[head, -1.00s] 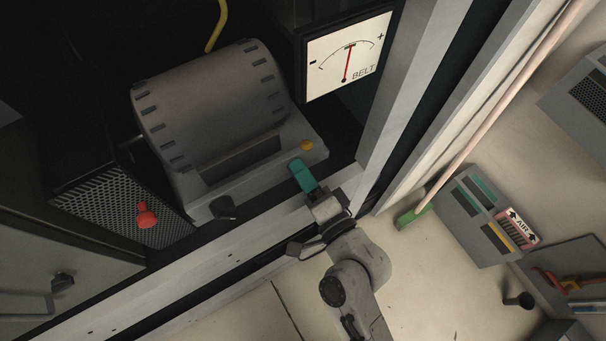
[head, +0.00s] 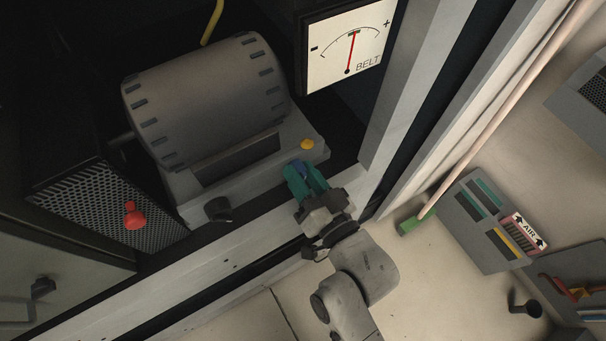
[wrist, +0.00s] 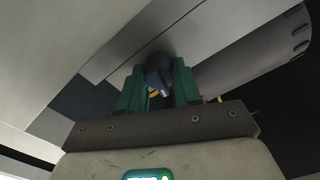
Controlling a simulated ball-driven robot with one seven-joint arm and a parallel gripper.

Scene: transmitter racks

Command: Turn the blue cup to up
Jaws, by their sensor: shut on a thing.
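The blue cup (head: 298,167) shows as a small blue patch at the front edge of the grey motor base in the head view, mostly covered by my gripper. In the wrist view the dark blue cup (wrist: 158,72) sits between the two green fingers, with a thin yellow mark on it. My gripper (head: 305,178) is shut on it; it also shows in the wrist view (wrist: 159,88). A yellow knob (head: 307,144) is on the base just beyond. The belt meter (head: 347,45) shows its red needle pointing nearly straight up, close to the scale's middle.
The motor drum (head: 205,100) rises behind. A metal frame post (head: 412,85) stands close on the right.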

